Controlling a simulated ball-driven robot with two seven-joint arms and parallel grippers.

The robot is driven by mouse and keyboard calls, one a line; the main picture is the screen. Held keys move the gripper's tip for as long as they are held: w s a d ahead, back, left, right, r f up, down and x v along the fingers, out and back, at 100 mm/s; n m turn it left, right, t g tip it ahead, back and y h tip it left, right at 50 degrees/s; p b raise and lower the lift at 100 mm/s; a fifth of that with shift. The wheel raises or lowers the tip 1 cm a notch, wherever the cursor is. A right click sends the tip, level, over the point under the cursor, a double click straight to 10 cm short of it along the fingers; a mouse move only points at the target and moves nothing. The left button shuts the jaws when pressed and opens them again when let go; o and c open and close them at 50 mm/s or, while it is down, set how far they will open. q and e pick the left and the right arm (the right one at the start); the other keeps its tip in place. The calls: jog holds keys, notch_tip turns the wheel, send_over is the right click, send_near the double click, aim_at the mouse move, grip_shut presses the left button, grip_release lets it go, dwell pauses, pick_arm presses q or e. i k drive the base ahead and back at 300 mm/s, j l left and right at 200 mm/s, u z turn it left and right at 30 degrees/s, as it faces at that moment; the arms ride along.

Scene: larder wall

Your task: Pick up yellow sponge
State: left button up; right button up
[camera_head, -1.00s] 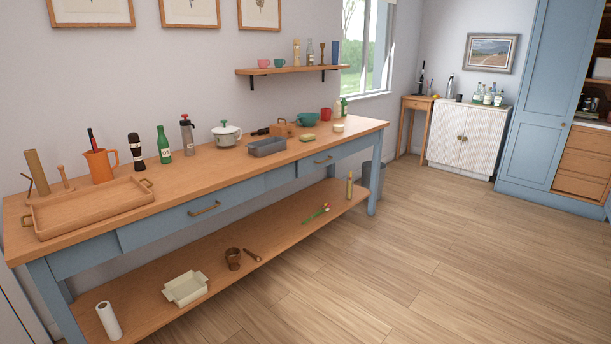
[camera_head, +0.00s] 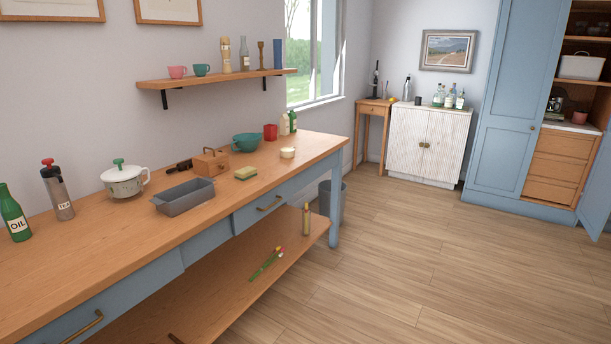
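The yellow sponge (camera_head: 246,173), with a green layer at its lower side, lies flat on the wooden worktop of the long blue table (camera_head: 120,233). It sits near the front edge, to the right of a grey loaf tin (camera_head: 185,196) and in front of a teal bowl (camera_head: 246,142). Nothing covers it. Neither of my grippers shows in the view.
Near the sponge are a wooden box with a handle (camera_head: 210,163), a small cream dish (camera_head: 287,153) and a red mug (camera_head: 270,132). A white pot (camera_head: 124,183) stands left. A grey bin (camera_head: 332,197) stands by the table's right end. The floor (camera_head: 430,260) is clear.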

aim_at(246, 173)
jog(key=i+l, duration=0.1)
jog(key=i, duration=1)
